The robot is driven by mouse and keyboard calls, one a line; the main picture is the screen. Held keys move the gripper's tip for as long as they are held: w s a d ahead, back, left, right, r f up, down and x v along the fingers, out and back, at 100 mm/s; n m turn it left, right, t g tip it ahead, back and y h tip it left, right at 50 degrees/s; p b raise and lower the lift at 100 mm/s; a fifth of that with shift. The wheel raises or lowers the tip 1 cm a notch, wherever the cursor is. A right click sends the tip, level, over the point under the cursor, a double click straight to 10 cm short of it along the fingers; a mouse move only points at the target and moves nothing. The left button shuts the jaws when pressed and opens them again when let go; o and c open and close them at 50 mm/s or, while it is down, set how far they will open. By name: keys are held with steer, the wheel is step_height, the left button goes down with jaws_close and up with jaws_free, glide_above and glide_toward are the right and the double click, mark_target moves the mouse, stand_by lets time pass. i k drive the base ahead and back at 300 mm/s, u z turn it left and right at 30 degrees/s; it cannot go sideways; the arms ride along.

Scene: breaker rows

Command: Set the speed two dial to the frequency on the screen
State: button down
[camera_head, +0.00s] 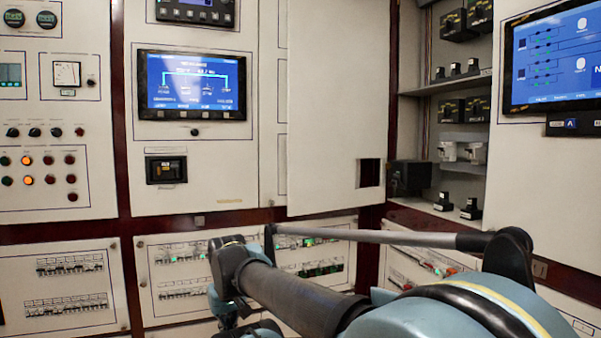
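A row of small dark dials (34,132) sits on the left panel, below a white meter. Their labels are too small to read, so I cannot tell which is the speed two dial. A blue screen (193,83) on the middle panel shows a line diagram and small text. A second blue screen (556,60) hangs at the upper right, partly cut off. I cannot read a frequency on either. My arm reaches in from the lower right and bends down at the lower middle. My gripper is not visible.
Several lit and dark round buttons (28,180) sit below the dials. Breaker rows (72,283) line the lower panels. A large pale door (330,105) stands right of the middle panel, beside open shelves (463,80) with black devices. My arm covers part of the lower panels.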

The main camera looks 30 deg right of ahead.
mark_target(475, 110)
steer(key=k, duration=1)
steer(key=z, duration=0.95)
steer(key=i, duration=0.8)
steer(key=z, duration=1.35)
